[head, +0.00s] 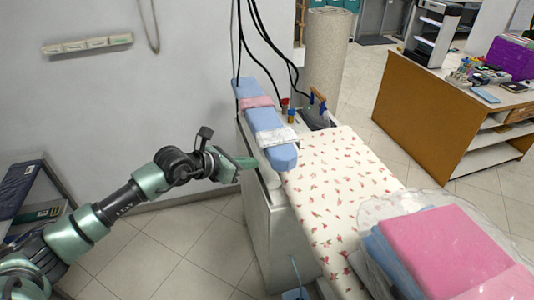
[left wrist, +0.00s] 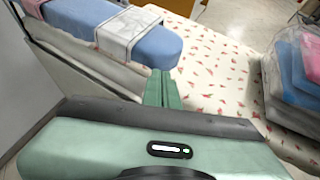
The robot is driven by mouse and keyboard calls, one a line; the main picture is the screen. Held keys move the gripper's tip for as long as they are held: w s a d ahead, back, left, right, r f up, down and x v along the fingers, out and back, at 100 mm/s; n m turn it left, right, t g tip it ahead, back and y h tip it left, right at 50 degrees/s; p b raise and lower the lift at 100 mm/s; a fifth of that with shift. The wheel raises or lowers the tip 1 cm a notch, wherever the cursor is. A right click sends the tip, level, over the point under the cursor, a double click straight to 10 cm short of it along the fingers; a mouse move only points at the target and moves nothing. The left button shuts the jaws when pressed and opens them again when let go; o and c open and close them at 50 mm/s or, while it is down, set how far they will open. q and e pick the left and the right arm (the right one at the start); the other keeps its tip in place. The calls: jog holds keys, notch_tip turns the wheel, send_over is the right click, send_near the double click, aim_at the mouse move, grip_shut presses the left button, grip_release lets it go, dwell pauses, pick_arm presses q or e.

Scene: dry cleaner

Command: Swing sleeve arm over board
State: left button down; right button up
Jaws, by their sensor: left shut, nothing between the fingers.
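The blue padded sleeve arm (head: 258,108) runs along the left side of the ironing board, with a pink cloth (head: 256,102) and a white patterned cloth (head: 277,136) over it. Its rounded near end reaches the edge of the board. The board (head: 335,180) has a white cover with red flowers. My left gripper (head: 250,162) is shut and empty, just left of the sleeve arm's near end. In the left wrist view its green fingers (left wrist: 160,88) are together beside the blue sleeve arm (left wrist: 150,38); contact cannot be told. My right gripper is not in view.
Folded pink and blue cloths in clear plastic (head: 440,245) lie on the board's near right. An iron (head: 318,110) stands at the board's far end, with dark cables hanging above. A wooden counter (head: 430,110) stands at the right. The tiled floor left of the board is clear.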

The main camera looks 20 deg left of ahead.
aim_at(274, 159)
pick_arm(q)
jog(key=p+x, duration=0.1)
jog(key=x, duration=0.2)
jog(key=r+p+x, duration=0.1)
jog(key=x, duration=0.1)
jog(key=shift+w+d+f, duration=0.2)
jog(key=shift+w+d, duration=0.15)
jog(key=shift+w, duration=0.1)
jog(key=shift+w+d+f, duration=0.25)
jog(key=shift+w, duration=0.2)
